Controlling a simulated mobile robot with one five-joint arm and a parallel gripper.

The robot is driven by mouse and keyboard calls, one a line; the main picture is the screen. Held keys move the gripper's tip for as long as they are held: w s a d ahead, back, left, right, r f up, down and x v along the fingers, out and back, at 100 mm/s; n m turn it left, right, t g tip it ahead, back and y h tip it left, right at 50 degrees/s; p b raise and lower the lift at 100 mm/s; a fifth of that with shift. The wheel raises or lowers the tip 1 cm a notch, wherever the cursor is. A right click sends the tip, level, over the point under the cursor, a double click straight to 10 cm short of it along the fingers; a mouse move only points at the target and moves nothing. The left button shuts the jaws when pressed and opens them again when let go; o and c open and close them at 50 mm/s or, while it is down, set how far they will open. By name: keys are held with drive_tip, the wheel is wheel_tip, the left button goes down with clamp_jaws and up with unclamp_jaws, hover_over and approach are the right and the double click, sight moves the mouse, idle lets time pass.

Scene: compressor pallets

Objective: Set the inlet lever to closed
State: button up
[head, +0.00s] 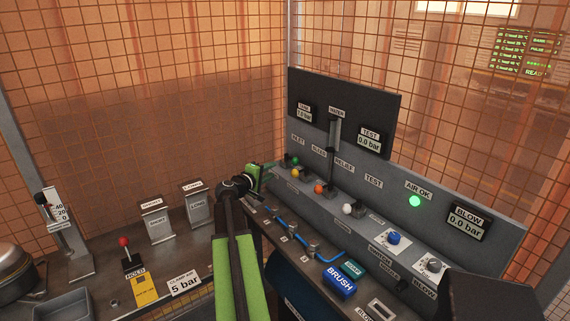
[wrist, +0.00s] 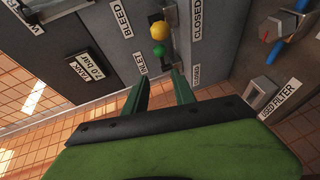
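The inlet lever shows as a green knob (wrist: 159,51) beside the INLET label in the wrist view; in the head view its green knob (head: 295,160) is at the far left of the lever row. A CLOSED label (wrist: 196,74) lies on its right side in the wrist view. My gripper (wrist: 160,84) is open and empty, its two fingers pointing at the green knob, which appears just beyond the fingertips, between their lines. In the head view my gripper (head: 265,173) is at the left end of the panel, its fingers partly hidden.
The bleed lever's yellow knob (wrist: 160,30) sits close beside the green one. Orange (head: 318,188) and white (head: 348,208) knobs follow along the ledge. A blue hose (head: 290,233) and a blue brush block (head: 340,281) lie in front. A USED FILTER bin (wrist: 261,94) is to the right.

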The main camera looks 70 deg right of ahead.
drive_tip(key=b+x, duration=0.1)
drive_tip(key=x, duration=0.4)
drive_tip(key=b+x, duration=0.1)
drive_tip(key=x, duration=1)
drive_tip(key=shift+w+d+f+b, duration=0.1)
drive_tip(key=shift+w+f+b, duration=0.15)
drive_tip(key=shift+b, duration=0.15)
clamp_jaws()
